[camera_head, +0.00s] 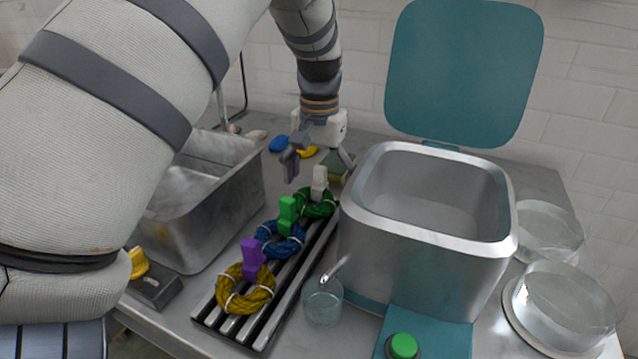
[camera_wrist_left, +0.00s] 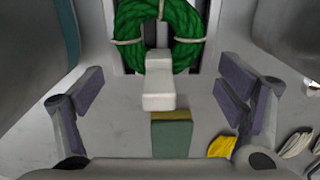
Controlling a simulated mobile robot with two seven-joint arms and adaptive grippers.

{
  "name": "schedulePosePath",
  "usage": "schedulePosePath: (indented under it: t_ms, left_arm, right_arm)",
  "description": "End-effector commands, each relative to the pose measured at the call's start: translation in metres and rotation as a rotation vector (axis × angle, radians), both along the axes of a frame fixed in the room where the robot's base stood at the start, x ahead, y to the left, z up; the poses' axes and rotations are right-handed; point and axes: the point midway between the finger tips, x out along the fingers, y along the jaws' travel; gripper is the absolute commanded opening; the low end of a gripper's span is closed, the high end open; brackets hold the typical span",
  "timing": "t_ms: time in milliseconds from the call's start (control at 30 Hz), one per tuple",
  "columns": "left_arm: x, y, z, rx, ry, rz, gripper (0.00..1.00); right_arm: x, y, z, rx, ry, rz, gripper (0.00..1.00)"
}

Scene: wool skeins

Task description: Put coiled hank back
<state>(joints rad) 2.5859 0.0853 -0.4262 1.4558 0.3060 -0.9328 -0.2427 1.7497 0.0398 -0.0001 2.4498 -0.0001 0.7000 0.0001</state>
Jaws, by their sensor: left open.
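Three coiled hanks lie in a row on a slatted rack (camera_head: 283,312). The near one is yellow (camera_head: 246,293) with a purple clip, the middle one blue (camera_head: 280,243) with a green clip. The far one is green (camera_head: 316,207) with a white clip (camera_head: 319,180). My left gripper (camera_head: 318,163) is open above the far end of the rack, by the green hank. In the left wrist view, the white clip (camera_wrist_left: 157,82) lies between the spread fingers (camera_wrist_left: 162,98), with the green hank (camera_wrist_left: 160,38) above it. My right gripper is not in view.
A steel basin (camera_head: 215,215) stands left of the rack. A grey box (camera_head: 425,235) with its teal lid (camera_head: 465,70) raised stands right. A glass beaker (camera_head: 322,303) is beside the rack's near end. A green-yellow sponge (camera_head: 337,167) lies beyond the rack. Glass dishes (camera_head: 563,300) stand far right.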

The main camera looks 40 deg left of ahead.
Motion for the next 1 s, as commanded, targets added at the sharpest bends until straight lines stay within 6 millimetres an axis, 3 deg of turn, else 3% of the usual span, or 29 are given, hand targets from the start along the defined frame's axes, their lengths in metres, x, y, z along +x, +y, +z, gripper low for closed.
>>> schedulePosePath:
  t_ms: [200, 400, 1000]
  left_arm:
    - [0.001, 0.0, 0.065, 0.002, -0.01, -0.002, 0.88]
    - [0.001, 0.0, 0.101, 0.001, -0.005, -0.001, 0.88]
    - [0.0, 0.0, 0.109, 0.001, -0.001, 0.0, 0.88]
  right_arm:
    - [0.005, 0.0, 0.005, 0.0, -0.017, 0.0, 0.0]
    - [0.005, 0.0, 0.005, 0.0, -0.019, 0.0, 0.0]
    - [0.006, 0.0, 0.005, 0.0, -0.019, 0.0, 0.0]
